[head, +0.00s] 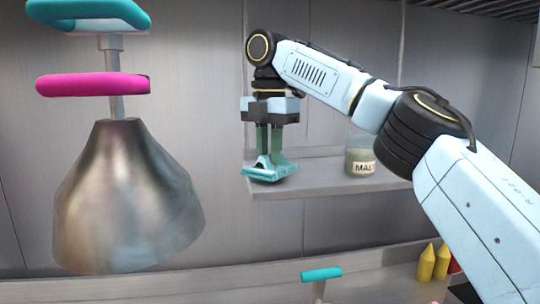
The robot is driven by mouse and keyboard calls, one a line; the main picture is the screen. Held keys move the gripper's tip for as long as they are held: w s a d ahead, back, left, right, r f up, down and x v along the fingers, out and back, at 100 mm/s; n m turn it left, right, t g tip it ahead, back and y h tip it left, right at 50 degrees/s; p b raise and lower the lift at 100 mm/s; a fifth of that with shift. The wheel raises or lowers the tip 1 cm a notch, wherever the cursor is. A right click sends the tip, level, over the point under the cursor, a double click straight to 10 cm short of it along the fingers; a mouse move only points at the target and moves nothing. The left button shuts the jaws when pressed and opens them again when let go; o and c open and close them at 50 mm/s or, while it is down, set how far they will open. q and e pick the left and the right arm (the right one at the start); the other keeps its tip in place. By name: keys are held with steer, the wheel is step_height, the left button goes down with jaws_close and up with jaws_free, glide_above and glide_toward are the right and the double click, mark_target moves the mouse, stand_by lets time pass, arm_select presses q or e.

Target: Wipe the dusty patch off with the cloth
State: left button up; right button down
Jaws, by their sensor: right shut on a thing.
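My right gripper (269,152) points straight down over the left end of a metal wall shelf (318,181). Its fingers are shut on a teal folded piece, which looks like the cloth (262,174). The cloth's lower part spreads out flat at the shelf's front left corner and appears to touch the shelf top. I cannot make out a dusty patch; the cloth and gripper may hide it. My left gripper is not in view.
A jar with a "MALT" label (361,160) stands on the shelf to the right of the cloth. A large metal cone (125,200) with a pink bar (92,85) hangs at left. Below are a teal handle (321,274) and yellow bottles (427,263).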

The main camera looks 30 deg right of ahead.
steer(key=shift+r, duration=3)
